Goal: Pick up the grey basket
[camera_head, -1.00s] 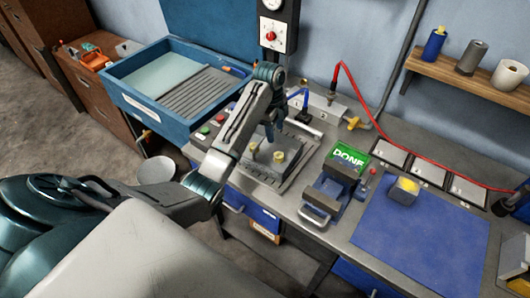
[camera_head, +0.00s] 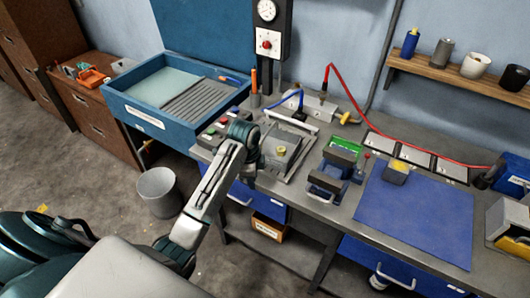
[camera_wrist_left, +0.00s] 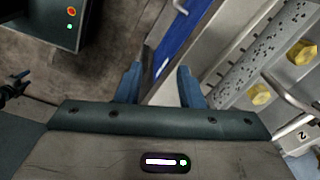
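A grey, open-topped bin (camera_head: 158,194), the only basket-like thing I see, stands on the floor left of the bench, below the blue tray unit. My left arm passes just to its right in the head view. My left gripper (camera_wrist_left: 160,85) is open and empty in the wrist view, its two blue fingers apart. Between and beyond them show the floor and the blue drawer front (camera_wrist_left: 186,40) at the bench edge. In the head view the fingers are mostly hidden behind my wrist, near the bench's front edge. My right gripper is not in view.
A blue tray unit (camera_head: 180,95) is at the back left. The floor around the bin looks clear.

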